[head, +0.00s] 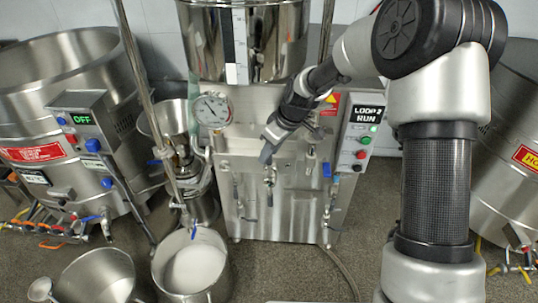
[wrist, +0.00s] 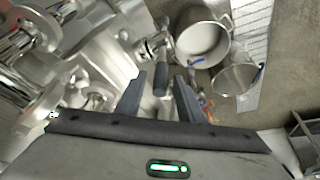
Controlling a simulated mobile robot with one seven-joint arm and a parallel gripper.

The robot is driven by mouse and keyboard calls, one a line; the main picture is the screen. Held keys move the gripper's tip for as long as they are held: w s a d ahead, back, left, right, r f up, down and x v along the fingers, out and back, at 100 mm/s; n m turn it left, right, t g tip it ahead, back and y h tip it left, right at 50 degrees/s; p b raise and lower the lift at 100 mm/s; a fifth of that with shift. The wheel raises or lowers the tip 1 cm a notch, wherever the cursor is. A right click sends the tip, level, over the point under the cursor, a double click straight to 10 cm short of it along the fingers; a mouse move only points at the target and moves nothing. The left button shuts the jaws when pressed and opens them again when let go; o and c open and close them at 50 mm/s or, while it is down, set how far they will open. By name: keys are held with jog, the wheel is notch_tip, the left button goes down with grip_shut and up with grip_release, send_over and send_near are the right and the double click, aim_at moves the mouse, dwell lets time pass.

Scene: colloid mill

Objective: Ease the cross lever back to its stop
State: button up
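In the wrist view a lever with a dark grip (wrist: 160,82) stands on a metal valve fitting, between my fingertips in the picture. I take it for the cross lever. My gripper (wrist: 159,78) is open, with a visible gap on each side of the grip. I cannot tell how deep the grip sits between the fingers. In the head view my gripper (head: 265,155) points down in front of the steel cabinet, just above a middle valve lever (head: 270,180). The fingertips partly hide the area behind them.
A pot of white liquid (head: 190,268) stands on the floor at front left, next to an empty-looking pot (head: 98,278). A gauge (head: 212,109) and a panel reading LOOP 2 RUN (head: 362,125) flank the arm. Other small valves sit on the cabinet front.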

jog(key=shift+w+a+f, duration=0.15)
jog(key=shift+f, duration=0.4)
grip_shut()
